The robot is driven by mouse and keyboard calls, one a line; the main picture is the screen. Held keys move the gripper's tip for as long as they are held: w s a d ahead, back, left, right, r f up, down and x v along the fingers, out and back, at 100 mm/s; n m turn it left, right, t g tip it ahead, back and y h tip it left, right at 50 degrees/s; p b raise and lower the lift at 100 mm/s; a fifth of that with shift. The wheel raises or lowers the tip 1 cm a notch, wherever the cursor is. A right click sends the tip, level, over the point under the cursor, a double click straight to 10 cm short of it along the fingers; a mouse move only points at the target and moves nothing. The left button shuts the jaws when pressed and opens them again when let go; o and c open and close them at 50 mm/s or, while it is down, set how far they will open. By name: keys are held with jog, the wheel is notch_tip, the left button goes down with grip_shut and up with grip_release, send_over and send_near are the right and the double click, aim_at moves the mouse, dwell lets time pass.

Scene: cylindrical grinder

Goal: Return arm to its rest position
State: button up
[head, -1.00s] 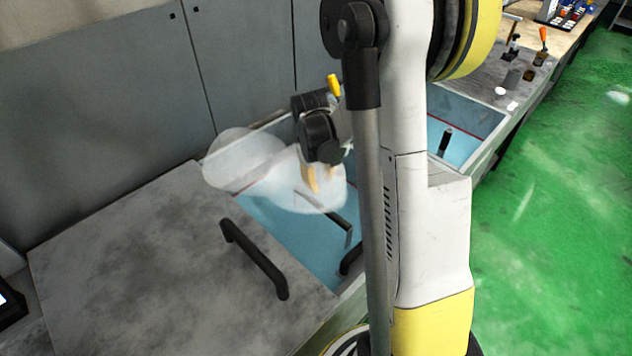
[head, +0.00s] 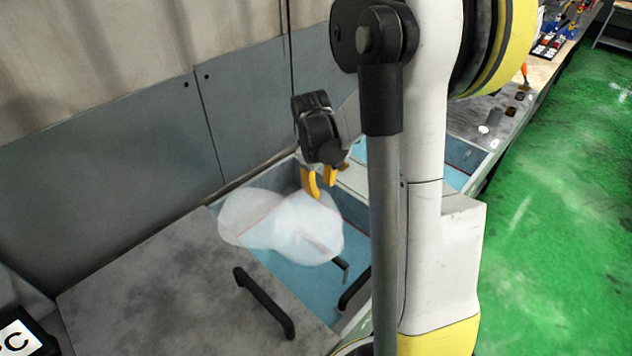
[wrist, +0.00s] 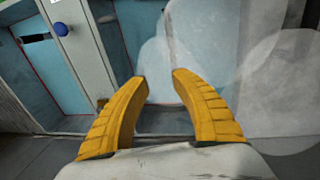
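My gripper (head: 320,180) hangs above the blue open bay of the machine in the head view, with its yellow fingers pointing down. In the wrist view the two yellow fingers (wrist: 158,82) stand apart with a clear gap and nothing between them, so it is open and empty. A translucent whitish cloud (head: 300,228) hangs just below the fingers and partly veils the bay. My arm's upper links hide part of the bay and machine behind them.
A grey panel (head: 170,290) with a black handle (head: 264,302) lies at the front left. Grey wall panels (head: 100,160) stand behind the bay. Small tools stand on the bench at the upper right. The green floor (head: 560,220) on the right is clear.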

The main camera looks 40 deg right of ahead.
jog(key=shift+r, duration=0.1)
jog(key=s+a+f+t+b, duration=0.1)
jog(key=s+a+t+b, duration=0.1)
jog(key=s+a+b, duration=0.2)
jog(key=s+a+f+m+t+y+b, duration=0.1)
jog(key=s+a+t+b, duration=0.1)
jog(key=s+a+b, duration=0.2)
jog(key=s+a+f+t+b, duration=0.1)
jog(key=s+a+t+b, duration=0.1)
jog(key=a+b, duration=0.7)
jog(key=s+a, duration=0.1)
jog(key=a, duration=0.4)
jog(key=shift+s+f+m+t+y+b, duration=0.25)
jog(key=shift+s+m+t+y+b, duration=0.05)
jog(key=shift+s+t+y+b, duration=0.1)
